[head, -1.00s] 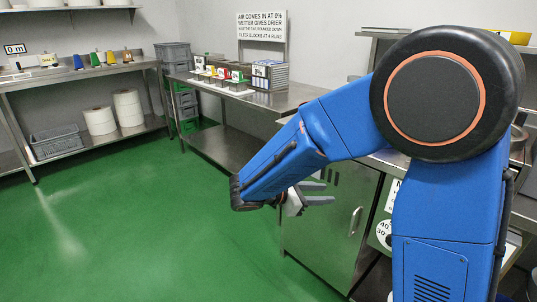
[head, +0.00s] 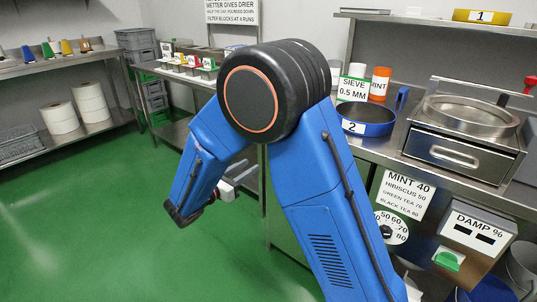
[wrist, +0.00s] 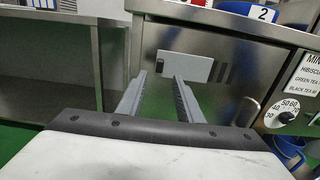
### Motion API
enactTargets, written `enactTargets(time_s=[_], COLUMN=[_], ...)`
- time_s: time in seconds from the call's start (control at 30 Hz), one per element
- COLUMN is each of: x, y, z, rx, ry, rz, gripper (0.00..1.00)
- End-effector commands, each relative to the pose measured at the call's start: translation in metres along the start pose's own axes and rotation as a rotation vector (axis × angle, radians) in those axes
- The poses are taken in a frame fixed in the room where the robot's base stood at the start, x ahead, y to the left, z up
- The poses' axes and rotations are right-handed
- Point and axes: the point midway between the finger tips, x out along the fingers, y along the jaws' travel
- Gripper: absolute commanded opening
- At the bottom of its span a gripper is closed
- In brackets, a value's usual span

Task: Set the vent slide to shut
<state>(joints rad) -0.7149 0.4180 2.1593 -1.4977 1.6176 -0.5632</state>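The vent slide (wrist: 184,66) shows in the wrist view as a pale flat plate on the upper part of a steel cabinet door (wrist: 215,100). Several dark vent slots (wrist: 222,72) show uncovered just right of the plate. My gripper (wrist: 159,77) is open and empty, its two grey fingers pointing at the door, with the tips in line with the plate's lower left part. They appear short of the door, but the exact gap cannot be told. In the head view my gripper (head: 229,186) shows beyond my arm, which hides the cabinet door and slide.
A door handle (wrist: 253,107) stands out right of the slots, beside a dial (wrist: 288,112). A worktop edge (wrist: 225,30) overhangs the door. A blue bucket (wrist: 288,148) stands low at the right. Green floor (head: 90,220) is clear at the left.

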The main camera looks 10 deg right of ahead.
Motion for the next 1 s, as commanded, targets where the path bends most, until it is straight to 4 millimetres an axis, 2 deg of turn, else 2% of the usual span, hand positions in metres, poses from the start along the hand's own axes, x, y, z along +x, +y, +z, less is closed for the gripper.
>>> enactTargets(time_s=[0.1, 0.6, 0.8, 1.0], x=[0.022, 0.101, 0.118, 0.123], y=[-0.001, -0.001, 0.000, 0.000], z=[0.000, 0.000, 0.000, 0.000], rx=[0.000, 0.000, 0.001, 0.001], ry=[0.001, 0.000, 0.001, 0.001], rz=[-0.003, -0.002, 0.000, 0.000], gripper=[0.33, 0.33, 0.33, 0.33])
